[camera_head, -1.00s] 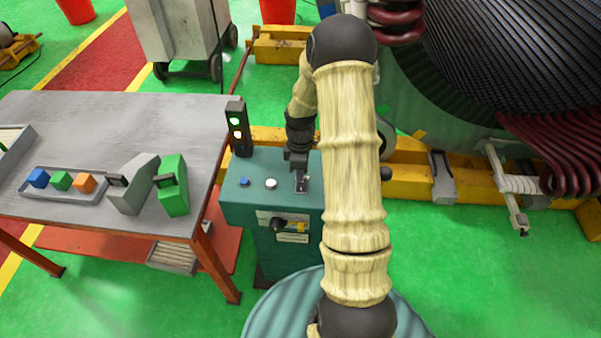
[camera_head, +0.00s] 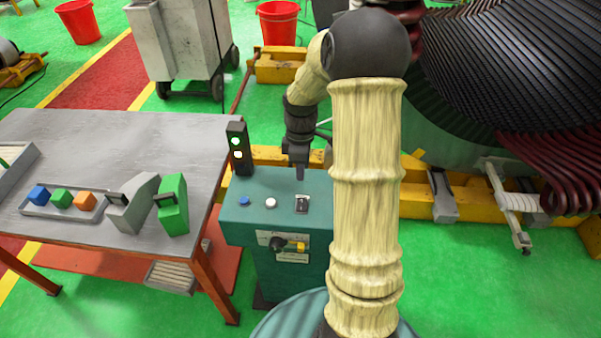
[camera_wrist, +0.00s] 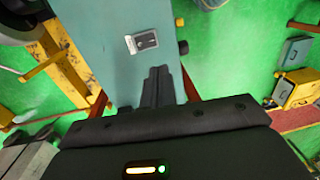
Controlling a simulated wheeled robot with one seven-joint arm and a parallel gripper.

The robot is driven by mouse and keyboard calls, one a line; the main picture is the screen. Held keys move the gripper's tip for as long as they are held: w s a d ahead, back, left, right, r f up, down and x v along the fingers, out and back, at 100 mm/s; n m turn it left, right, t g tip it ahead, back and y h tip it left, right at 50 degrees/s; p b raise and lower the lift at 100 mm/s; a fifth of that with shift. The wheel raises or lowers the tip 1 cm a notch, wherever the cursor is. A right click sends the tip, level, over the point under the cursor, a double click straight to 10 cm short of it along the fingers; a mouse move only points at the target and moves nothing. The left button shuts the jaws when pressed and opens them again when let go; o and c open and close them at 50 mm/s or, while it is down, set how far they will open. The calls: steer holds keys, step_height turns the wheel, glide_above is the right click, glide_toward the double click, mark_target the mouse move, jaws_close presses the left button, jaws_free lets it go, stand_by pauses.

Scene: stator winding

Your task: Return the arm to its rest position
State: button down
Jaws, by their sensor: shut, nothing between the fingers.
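My gripper (camera_head: 300,173) is shut and empty, pointing down above the green control box (camera_head: 235,205). In the wrist view my gripper (camera_wrist: 158,72) shows its dark fingers together. A small switch plate (camera_head: 302,204) lies on the box top just below and in front of the fingertips, with a gap between them. The switch plate also shows in the wrist view (camera_wrist: 142,41), clear of the fingers. My arm is raised and bent over, covering the box's right side in the head view.
A grey table (camera_head: 100,130) at left holds a tray of coloured cubes (camera_head: 61,200), a grey block (camera_head: 132,205) and a green block (camera_head: 173,205). A signal light (camera_head: 238,148) stands at the box's back left. The large stator (camera_head: 510,70) is at right.

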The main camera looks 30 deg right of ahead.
steer(key=s+a+r+m+t, duration=0.1)
steer(key=s+a+r+m, duration=0.1)
steer(key=s+a+m, duration=0.3)
steer(key=s+a+r+m+t, duration=0.2)
steer(key=s+a+m, duration=0.4)
steer(key=s, duration=0.2)
steer(key=shift+a+r+m, duration=0.25)
steer(key=shift+a+m, duration=0.05)
steer(key=shift+a, duration=0.05)
steer(key=shift+s, duration=0.1)
